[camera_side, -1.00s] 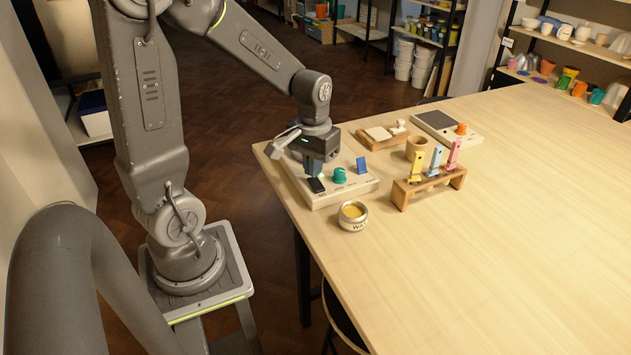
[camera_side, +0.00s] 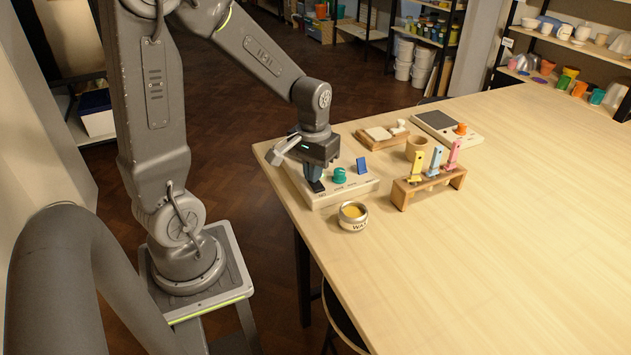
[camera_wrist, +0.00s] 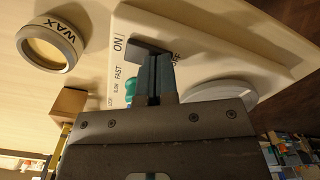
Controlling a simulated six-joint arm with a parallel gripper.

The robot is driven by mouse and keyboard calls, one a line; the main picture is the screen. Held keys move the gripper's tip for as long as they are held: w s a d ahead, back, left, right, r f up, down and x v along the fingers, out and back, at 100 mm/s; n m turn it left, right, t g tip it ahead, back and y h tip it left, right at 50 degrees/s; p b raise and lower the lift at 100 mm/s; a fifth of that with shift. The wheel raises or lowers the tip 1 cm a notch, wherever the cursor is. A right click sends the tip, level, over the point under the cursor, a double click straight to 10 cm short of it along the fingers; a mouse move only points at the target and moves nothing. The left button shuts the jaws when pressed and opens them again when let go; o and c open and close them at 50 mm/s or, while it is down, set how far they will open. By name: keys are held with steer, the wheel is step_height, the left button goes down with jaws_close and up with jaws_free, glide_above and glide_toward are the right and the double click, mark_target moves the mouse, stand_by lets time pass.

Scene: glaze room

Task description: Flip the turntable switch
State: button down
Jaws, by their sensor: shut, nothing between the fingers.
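The turntable switch is a dark rocker (camera_side: 317,187) at the left end of a pale control panel (camera_side: 342,193). In the wrist view the dark switch (camera_wrist: 142,46) lies between the ON lettering and a partly hidden OFF label. My gripper (camera_side: 314,179) is shut and empty, pointing down at the switch. In the wrist view its fingertips (camera_wrist: 155,58) overlap the switch's edge; they are at or very close to it, and contact is hard to tell. The fingers hide part of the switch, so I cannot tell which way it is set.
A teal knob (camera_side: 339,175) and a blue upright tab (camera_side: 361,166) stand on the panel to the right. A wax tin (camera_side: 353,215) sits just in front. A wooden rack (camera_side: 429,187) with coloured tools stands further right. The table's right side is clear.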

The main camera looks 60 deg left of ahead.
steer(key=shift+r, duration=3.45)
steer(key=s+d+r+m+t, duration=0.2)
steer(key=s+d+r+m, duration=0.1)
steer(key=d, duration=0.3)
steer(key=s+d+r+m+t, duration=0.3)
steer(key=s+d+r, duration=0.1)
steer(key=s+d, duration=0.1)
steer(key=shift+s+d+t, duration=0.25)
steer(key=shift+d+t, duration=0.05)
steer(key=shift+d, duration=0.55)
steer(key=g, duration=0.6)
glide_above(319, 187)
steer(key=shift+r, duration=0.1)
